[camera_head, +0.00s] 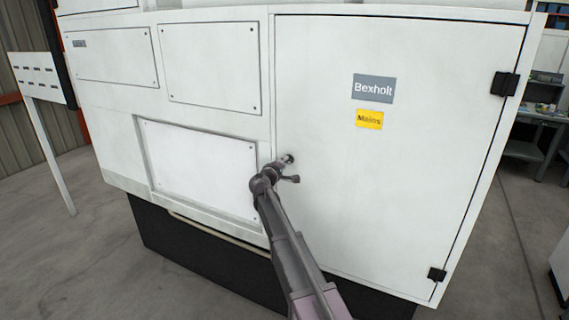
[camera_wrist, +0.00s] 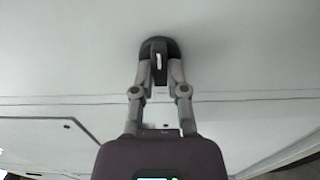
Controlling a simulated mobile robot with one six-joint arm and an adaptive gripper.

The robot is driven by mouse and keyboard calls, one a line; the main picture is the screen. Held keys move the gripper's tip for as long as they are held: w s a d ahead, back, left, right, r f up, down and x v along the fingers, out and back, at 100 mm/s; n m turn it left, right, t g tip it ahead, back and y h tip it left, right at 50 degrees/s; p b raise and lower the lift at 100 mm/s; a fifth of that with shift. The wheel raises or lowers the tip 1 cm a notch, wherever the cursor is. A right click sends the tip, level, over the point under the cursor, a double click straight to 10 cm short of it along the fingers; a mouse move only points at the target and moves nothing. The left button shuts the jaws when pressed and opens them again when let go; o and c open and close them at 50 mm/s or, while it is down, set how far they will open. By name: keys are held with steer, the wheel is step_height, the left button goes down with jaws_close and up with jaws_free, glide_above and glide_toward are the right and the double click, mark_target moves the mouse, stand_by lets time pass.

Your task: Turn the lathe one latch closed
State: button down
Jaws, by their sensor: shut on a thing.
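The lathe one cabinet has a large white door (camera_head: 400,190) with a grey "Bexholt" label and a yellow "Mains" label. The latch (camera_head: 290,158) is a small dark fitting near the door's left edge, partly hidden by my gripper in the head view. In the wrist view the latch (camera_wrist: 159,48) shows as a dark rounded base with an upright handle and a pale slot. My gripper (camera_wrist: 160,72) has its two fingers on either side of the handle, shut on it. In the head view my gripper (camera_head: 283,167) is up against the door at the latch.
Black hinges (camera_head: 504,84) sit on the door's right edge. White panels (camera_head: 200,165) lie left of the door. A white sign board (camera_head: 38,78) on a post stands at the far left. A workbench (camera_head: 535,130) is at the right. The floor around is open.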

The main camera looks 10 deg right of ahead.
steer(key=shift+w, duration=0.1)
steer(key=c, duration=0.7)
jaws_free()
steer(key=shift+o, duration=0.2)
steer(key=shift+a, duration=0.1)
steer(key=v, duration=1.2)
